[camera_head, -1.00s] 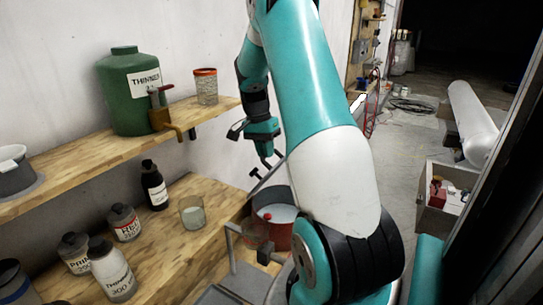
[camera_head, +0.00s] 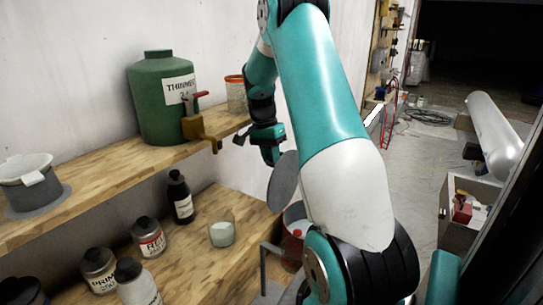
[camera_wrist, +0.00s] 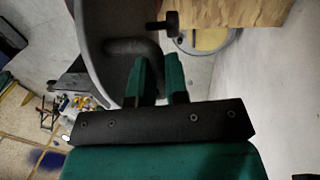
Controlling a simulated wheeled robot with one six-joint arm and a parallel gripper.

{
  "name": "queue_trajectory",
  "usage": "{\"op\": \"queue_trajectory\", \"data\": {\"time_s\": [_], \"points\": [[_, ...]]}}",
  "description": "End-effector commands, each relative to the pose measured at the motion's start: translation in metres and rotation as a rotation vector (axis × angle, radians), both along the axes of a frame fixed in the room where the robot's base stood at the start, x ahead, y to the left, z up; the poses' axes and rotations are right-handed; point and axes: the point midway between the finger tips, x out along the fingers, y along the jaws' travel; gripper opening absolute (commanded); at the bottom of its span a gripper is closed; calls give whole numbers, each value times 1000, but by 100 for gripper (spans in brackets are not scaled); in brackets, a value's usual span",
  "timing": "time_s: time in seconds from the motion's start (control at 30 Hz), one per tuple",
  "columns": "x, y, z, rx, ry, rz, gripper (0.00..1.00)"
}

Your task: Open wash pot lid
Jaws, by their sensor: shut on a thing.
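The wash pot (camera_head: 292,250) is red and stands beyond the lower shelf, partly hidden by my arm. Its grey round lid (camera_head: 283,182) is up off the rim and tilted nearly on edge above the pot. My gripper (camera_head: 270,158) is at the lid's upper left edge, its fingertips hard to make out there. The exact contact is partly hidden.
A green thinner drum (camera_head: 160,115) with a tap stands on the upper shelf (camera_head: 110,170), near a red-rimmed jar (camera_head: 236,95). The lower shelf holds a dark bottle (camera_head: 180,198), a glass jar (camera_head: 221,233) and several cans. The floor (camera_head: 420,160) at right is partly clear.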

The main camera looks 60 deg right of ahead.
Motion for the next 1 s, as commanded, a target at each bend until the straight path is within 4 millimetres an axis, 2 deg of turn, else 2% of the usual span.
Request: {"op": "queue_trajectory", "data": {"time_s": [0.03, 0.33, 0.37, 0.43, 0.47, 0.8, 0.87, 1.0], "points": [[-3, 2, -6, 10, 12, -1, 0], [-3, 2, -6, 11, 13, -1, 0], [-3, 2, -6, 10, 13, -2, 21], [-3, 1, -5, 9, 11, -3, 37], [-3, 1, -4, 8, 10, -3, 40], [-1, -1, 2, 2, 4, -3, 40], [1, -1, 7, 1, 3, -3, 40], [7, -1, 31, -1, -1, -2, 40]]}}
